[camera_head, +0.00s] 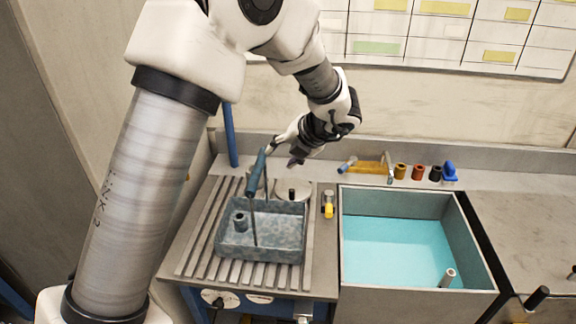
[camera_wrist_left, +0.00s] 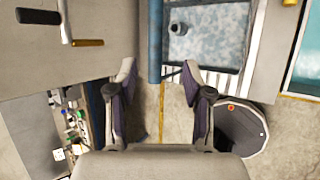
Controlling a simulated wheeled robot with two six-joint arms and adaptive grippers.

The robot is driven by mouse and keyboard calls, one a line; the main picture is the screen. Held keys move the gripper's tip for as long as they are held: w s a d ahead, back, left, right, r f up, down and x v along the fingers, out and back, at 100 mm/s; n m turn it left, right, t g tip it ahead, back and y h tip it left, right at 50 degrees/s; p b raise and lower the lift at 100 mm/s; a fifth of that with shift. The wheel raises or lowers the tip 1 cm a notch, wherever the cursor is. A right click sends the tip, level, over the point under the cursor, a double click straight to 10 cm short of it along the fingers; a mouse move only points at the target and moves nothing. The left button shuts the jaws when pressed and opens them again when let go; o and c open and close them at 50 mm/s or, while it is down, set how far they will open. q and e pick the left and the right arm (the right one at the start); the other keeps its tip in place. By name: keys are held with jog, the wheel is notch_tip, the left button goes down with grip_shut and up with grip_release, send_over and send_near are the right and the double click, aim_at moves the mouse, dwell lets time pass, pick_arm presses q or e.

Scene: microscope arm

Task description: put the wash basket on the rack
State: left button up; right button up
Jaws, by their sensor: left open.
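The wash basket (camera_head: 262,246) is a speckled blue-grey open tray with an upright handle and a blue grip (camera_head: 256,173). It appears to sit level on the slatted rack (camera_head: 192,250), with slats showing around it. A small cylinder (camera_head: 240,221) stands inside it. My left gripper (camera_head: 284,153) is open, close beside the top of the handle. I cannot tell whether the fingers touch the grip. My right gripper is not in view.
A sink with turquoise liquid (camera_head: 395,252) lies right of the rack. Several small coloured pots (camera_head: 417,172) stand on the back ledge. A blue post (camera_head: 230,135) rises behind the rack. A round bin (camera_wrist_left: 240,130) stands on the floor.

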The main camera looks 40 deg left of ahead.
pick_arm(q)
jog(key=s+f+m+t, duration=0.2)
jog(key=s+f+m, duration=0.1)
jog(key=f+m, duration=0.9)
jog(key=s+f+m+t, duration=0.1)
jog(key=s+f+m, duration=0.3)
jog(key=f+m, duration=0.8)
jog(key=s+d+f+m+g+h, duration=0.1)
jog(key=s+d+f+m+h, duration=0.1)
jog(key=s+d+f+m, duration=0.2)
jog(key=s+d+f+m+g+h, duration=0.1)
jog(key=s+d+f+m+h, duration=0.2)
jog(key=s, duration=0.7)
jog(key=s+d+f+m+g+h, duration=0.1)
jog(key=s+d+f+m+h, duration=0.2)
jog(key=m, duration=0.6)
jog(key=s+d+f, duration=0.2)
jog(key=s+d, duration=0.1)
jog(key=s, duration=0.1)
jog(key=shift+s+d+f+g, duration=0.15)
jog(key=shift+s+f+g, duration=0.2)
jog(key=shift+g, duration=0.05)
